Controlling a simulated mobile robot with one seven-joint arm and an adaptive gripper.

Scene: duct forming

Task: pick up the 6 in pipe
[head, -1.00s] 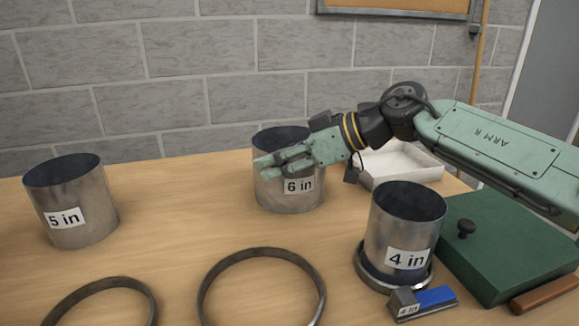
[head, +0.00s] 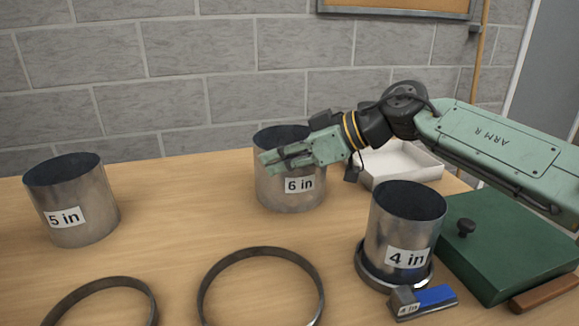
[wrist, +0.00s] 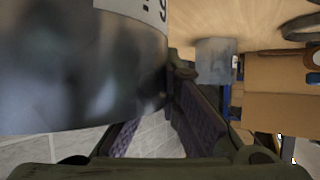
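The 6 in pipe (head: 290,199) is an open metal cylinder standing upright at the back middle of the table, its label facing the head camera. My gripper (head: 268,163) is in front of its upper part in the head view, pointing left, and hides part of the rim. The fingers look apart, with a gap between them. In the wrist view the 6 in pipe (wrist: 60,75) fills the upper left, and my gripper (wrist: 155,110) shows two separated fingers beside its edge. The pipe hides part of the left finger. Contact cannot be made out.
The 5 in pipe (head: 72,205) stands at left. The 4 in pipe (head: 403,225) stands in a ring at front right, beside a blue-and-grey block (head: 424,301). A green box (head: 505,245) and a white tray (head: 405,167) are at right. Two rings (head: 262,251) lie in front.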

